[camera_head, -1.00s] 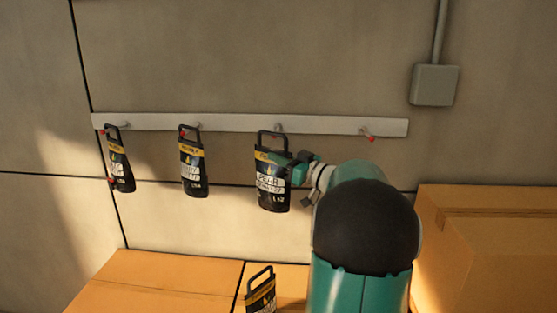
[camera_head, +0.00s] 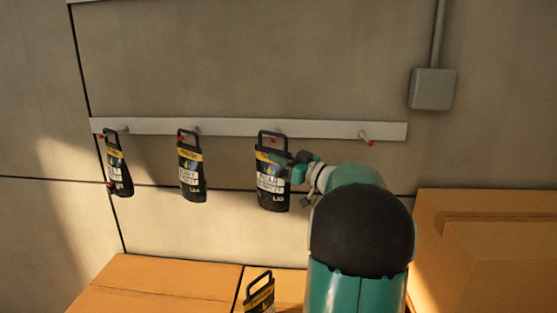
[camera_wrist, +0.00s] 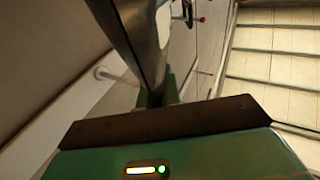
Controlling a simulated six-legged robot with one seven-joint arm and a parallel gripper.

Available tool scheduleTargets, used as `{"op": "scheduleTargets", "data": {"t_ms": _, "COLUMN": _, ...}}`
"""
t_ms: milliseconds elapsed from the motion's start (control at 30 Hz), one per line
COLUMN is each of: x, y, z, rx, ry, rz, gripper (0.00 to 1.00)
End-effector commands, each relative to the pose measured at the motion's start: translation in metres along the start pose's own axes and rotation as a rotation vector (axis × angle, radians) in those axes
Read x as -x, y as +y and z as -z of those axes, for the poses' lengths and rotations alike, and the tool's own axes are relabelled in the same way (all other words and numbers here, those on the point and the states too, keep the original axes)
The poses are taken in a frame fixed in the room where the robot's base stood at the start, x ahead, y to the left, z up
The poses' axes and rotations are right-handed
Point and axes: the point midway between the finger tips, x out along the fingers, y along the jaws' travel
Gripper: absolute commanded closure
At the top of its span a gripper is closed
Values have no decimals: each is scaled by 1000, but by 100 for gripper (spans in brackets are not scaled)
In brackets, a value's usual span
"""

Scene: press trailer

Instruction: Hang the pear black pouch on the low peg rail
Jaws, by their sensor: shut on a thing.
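The pear black pouch (camera_head: 271,178) hangs upright at the third peg of the low peg rail (camera_head: 325,128), with a yellow band and a white label. Its handle loop is at the height of the rail, around or in front of that peg; I cannot tell whether the peg bears it. My gripper (camera_head: 292,168) is shut on the pouch's right edge. In the wrist view the pouch (camera_wrist: 138,35) is a dark sheet between my fingers (camera_wrist: 158,95). The rail (camera_wrist: 75,120) runs diagonally at left there.
Two other black pouches hang at the left pegs (camera_head: 191,170) (camera_head: 117,165). The rightmost peg (camera_head: 366,138) is bare. Another pouch (camera_head: 260,295) stands by the cardboard boxes (camera_head: 165,275) below. A large box (camera_head: 485,240) is at right, and a grey wall box (camera_head: 433,89) is above.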

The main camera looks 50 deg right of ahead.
Motion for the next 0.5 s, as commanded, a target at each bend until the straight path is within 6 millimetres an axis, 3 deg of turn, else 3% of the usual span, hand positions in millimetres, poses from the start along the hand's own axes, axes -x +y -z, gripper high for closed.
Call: {"op": "scheduleTargets", "data": {"t_ms": 500, "x": -10, "y": 17, "z": 1, "rx": 3, "ry": 4, "rz": 2, "gripper": 100}}
